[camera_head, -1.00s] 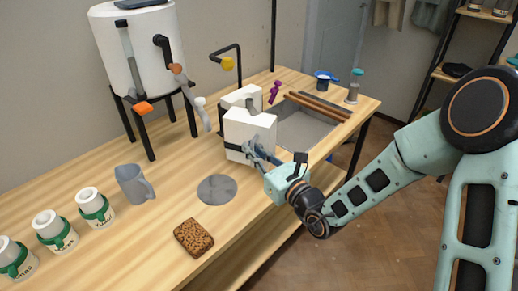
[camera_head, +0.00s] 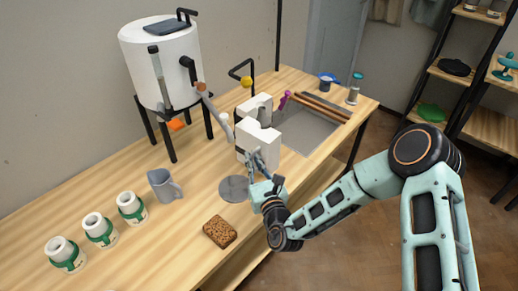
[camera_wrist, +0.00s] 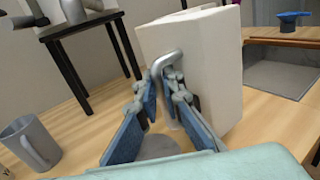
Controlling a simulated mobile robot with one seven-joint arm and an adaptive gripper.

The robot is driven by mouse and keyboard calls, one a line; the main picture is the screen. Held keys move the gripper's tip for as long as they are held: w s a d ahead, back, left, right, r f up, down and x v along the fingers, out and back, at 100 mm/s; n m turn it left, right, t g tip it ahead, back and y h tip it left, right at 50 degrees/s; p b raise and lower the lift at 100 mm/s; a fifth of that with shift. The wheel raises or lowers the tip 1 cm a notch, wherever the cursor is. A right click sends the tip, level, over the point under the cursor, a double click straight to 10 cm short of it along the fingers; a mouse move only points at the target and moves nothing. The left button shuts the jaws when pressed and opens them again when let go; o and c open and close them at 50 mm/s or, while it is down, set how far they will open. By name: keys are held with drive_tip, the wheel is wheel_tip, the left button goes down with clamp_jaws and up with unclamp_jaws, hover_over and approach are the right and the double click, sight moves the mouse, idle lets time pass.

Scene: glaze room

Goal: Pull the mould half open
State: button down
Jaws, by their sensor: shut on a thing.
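The white mould stands on the wooden table in two blocks. The near mould half (camera_head: 262,140) faces me, and the far mould half (camera_head: 255,105) is behind it, with a gap visible between their tops. In the wrist view the near half (camera_wrist: 200,65) fills the middle, with a grey bent handle (camera_wrist: 166,62) on its face. My gripper (camera_head: 258,163) is at the front face of the near half. In the wrist view its blue-padded fingers (camera_wrist: 160,92) are shut on the handle. The far half is mostly hidden behind the near one.
A grey disc (camera_head: 234,188) and a brown sponge (camera_head: 219,231) lie near the table's front edge. A grey jug (camera_head: 164,186) and several green-banded white moulds or cups (camera_head: 101,229) stand left. A white tank (camera_head: 163,65) on black legs is behind. A sunken basin (camera_head: 305,130) is right.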

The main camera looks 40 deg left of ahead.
drive_tip(key=shift+s+a+r+m+t+h+p, duration=0.3)
drive_tip(key=shift+a+m+t+h+p, duration=0.15)
drive_tip(key=shift+p, duration=1.1)
drive_tip(key=shift+f+p, duration=0.15)
drive_tip(key=shift+p, duration=0.15)
drive_tip(key=c, duration=2.3)
unclamp_jaws()
drive_tip(key=shift+c, duration=0.2)
drive_tip(key=shift+s+f, duration=0.1)
drive_tip(key=v, duration=1.2)
drive_tip(key=shift+a, duration=0.15)
